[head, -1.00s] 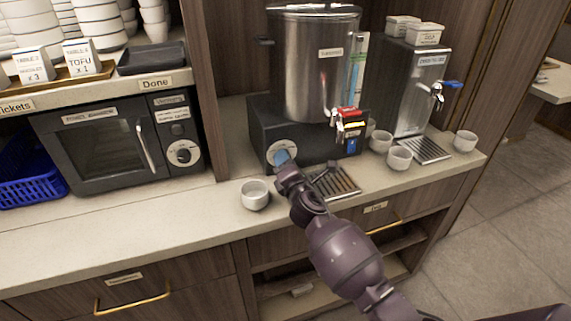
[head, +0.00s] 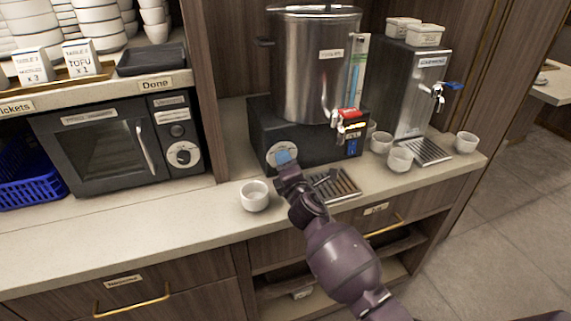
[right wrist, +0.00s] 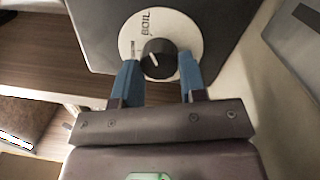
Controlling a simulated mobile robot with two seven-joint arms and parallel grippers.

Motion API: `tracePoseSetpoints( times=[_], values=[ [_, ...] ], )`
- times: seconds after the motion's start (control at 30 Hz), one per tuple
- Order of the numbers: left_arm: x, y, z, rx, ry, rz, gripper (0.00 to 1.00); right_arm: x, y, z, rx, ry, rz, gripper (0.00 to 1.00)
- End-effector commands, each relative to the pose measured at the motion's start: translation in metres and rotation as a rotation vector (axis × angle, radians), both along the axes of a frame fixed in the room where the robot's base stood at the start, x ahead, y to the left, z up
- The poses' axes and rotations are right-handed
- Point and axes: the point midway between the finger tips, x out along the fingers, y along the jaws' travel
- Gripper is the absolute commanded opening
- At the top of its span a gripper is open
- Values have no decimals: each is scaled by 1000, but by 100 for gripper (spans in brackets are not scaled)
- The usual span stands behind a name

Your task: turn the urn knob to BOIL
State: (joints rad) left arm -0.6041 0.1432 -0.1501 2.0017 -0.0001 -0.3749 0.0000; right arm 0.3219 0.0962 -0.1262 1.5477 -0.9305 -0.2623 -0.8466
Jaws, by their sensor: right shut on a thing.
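The urn (head: 315,65) is a tall steel cylinder on a black base on the counter. Its round white dial plate (right wrist: 186,22) is on the front of the base. The black knob (right wrist: 158,60) sits in the middle of the plate, with a white pointer line tilted up and left in the right wrist view. The word BOIL (right wrist: 146,22) is printed above and slightly left of the knob. My right gripper (right wrist: 159,75) has its blue fingers on either side of the knob and is shut on it. In the head view the right gripper (head: 284,158) covers part of the dial. My left gripper is not in view.
A white cup (head: 255,196) stands just left of my right gripper. A drip tray (head: 335,186) lies under the urn's tap (head: 337,117). Several cups and a second dispenser (head: 412,90) stand to the right. A microwave (head: 120,140) is on the left.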

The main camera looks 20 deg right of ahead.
Motion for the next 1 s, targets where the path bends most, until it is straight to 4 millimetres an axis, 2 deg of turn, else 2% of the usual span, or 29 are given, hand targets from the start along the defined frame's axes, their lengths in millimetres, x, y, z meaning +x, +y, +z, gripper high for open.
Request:
tracePoseSetpoints(
  times=[0.03, 0.17, 0.57, 0.67, 1.0],
  values=[
    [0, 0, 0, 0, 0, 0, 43, 0, 0, 0, 2, 1, 0, 43],
    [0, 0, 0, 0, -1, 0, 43, 0, 0, 0, 1, 1, 0, 63],
    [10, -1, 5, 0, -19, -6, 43, -6, 0, 0, 0, 0, 0, 64],
    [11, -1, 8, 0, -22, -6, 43, -17, 0, -1, 0, 0, 0, 64],
    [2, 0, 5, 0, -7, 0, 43, -73, 0, -6, 0, 2, -1, 64]
  ],
)
